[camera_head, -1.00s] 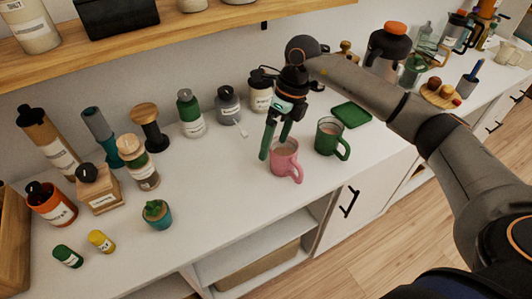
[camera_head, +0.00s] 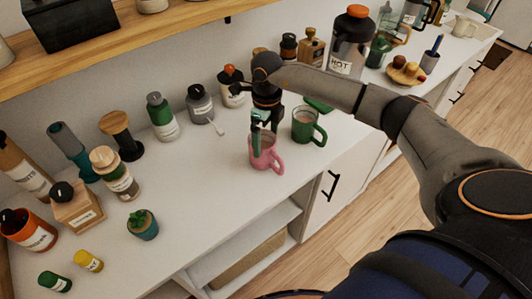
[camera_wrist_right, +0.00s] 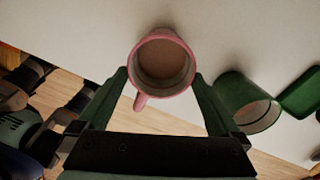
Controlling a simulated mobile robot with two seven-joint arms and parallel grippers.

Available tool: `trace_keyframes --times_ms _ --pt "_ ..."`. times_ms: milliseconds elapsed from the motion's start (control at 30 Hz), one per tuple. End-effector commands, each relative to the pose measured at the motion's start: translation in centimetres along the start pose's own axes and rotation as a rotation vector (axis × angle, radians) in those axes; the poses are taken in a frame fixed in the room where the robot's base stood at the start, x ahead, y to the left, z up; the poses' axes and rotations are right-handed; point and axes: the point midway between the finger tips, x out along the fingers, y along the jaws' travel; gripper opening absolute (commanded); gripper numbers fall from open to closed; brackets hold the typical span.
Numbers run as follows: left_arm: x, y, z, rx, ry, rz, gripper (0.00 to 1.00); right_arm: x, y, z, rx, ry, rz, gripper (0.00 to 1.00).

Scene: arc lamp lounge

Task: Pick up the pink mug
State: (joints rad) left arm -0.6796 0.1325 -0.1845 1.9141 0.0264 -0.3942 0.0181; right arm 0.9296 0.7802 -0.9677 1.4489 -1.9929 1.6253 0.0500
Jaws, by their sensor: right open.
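The pink mug (camera_head: 263,157) stands upright on the white counter near its front edge, its handle toward the front right. In the right wrist view the pink mug (camera_wrist_right: 162,64) shows from above, with something brownish inside. My right gripper (camera_head: 264,132) is over the mug from above. In the wrist view its two green fingers (camera_wrist_right: 160,84) are apart, one on each side of the mug's near part. I cannot tell whether they touch it. The left gripper is not in view.
A green mug (camera_head: 308,126) stands close to the right of the pink mug; it also shows in the wrist view (camera_wrist_right: 246,102). Several bottles, such as a green and white one (camera_head: 161,117), line the back. A small potted plant (camera_head: 142,224) is at left. A wooden shelf (camera_head: 150,25) overhangs the back.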

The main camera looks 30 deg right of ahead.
Motion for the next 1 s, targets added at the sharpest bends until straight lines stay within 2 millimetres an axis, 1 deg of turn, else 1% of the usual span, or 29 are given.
trace_keyframes --times_ms 33,100,200,300,467,567,1000 --pt "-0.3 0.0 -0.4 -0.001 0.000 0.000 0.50 0.7 0.1 -0.3 0.001 0.005 0.003 1.00" --pt "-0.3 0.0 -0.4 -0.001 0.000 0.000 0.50 1.9 0.1 -0.2 0.001 0.003 0.003 1.00" --pt "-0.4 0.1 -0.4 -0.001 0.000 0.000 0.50 2.8 0.0 -0.2 0.000 0.001 0.002 1.00" --pt "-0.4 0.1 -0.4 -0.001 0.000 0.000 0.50 3.2 0.0 -0.2 0.000 0.000 0.000 1.00" --pt "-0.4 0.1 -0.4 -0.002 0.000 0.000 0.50 3.2 0.0 -0.2 0.000 0.000 0.000 1.00" --pt "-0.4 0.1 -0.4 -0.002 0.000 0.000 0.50 3.2 0.0 -0.2 0.000 0.000 0.000 0.91" --pt "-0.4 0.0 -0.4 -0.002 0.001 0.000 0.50 3.1 0.0 -0.1 0.000 -0.001 0.001 0.41"
